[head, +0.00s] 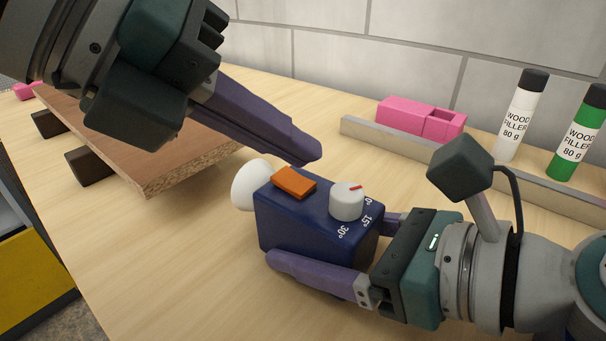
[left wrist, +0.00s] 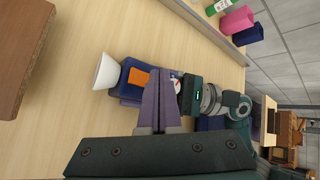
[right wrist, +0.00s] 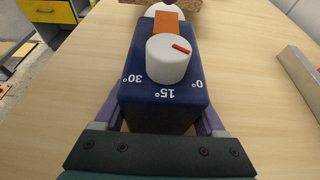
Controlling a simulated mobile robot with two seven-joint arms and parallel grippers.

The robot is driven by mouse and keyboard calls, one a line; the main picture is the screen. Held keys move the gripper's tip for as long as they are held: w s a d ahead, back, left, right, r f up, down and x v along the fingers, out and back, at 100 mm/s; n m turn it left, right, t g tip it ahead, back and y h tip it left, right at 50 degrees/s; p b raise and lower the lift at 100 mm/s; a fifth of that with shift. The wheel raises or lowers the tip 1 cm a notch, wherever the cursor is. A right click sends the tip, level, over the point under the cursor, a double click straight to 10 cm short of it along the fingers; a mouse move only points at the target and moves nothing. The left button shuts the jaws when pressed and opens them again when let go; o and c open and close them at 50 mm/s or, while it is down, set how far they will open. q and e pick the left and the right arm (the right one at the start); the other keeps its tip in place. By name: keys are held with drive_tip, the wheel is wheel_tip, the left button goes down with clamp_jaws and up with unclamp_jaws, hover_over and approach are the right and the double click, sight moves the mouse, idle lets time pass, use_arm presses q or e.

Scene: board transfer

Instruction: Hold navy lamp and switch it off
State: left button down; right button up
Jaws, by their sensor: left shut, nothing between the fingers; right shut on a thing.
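The navy lamp (head: 300,228) is a box on the table with a white bell-shaped head (head: 247,187) at its left end. On its top are an orange rocker switch (head: 293,182) and a grey dial (head: 347,202) with a red mark. Angle marks are printed beside the dial; it also shows in the right wrist view (right wrist: 168,60). My right gripper (head: 325,245) is shut on the lamp body, one finger along each side. My left gripper (head: 312,152) is shut and empty, its fingertips above the lamp near the switch. Whether the fingertips touch anything is unclear.
A wooden board (head: 165,160) rests on dark blocks (head: 88,167) at the left. A metal rail (head: 390,141) runs behind the lamp, with a pink box (head: 420,118) and two wood filler bottles (head: 520,115) (head: 578,132) beyond it. The table front is clear.

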sight(281, 193)
use_arm(q)
drive_tip(key=shift+w+a+r, duration=0.1)
drive_tip(key=shift+a+r, duration=0.05)
drive_tip(key=shift+r, duration=1.1)
drive_tip(key=shift+w+a+r, duration=0.1)
drive_tip(key=shift+r, duration=1.1)
use_arm(e)
drive_tip(key=o, duration=1.6)
drive_tip(key=shift+c, duration=0.2)
drive_tip(key=shift+d, duration=0.1)
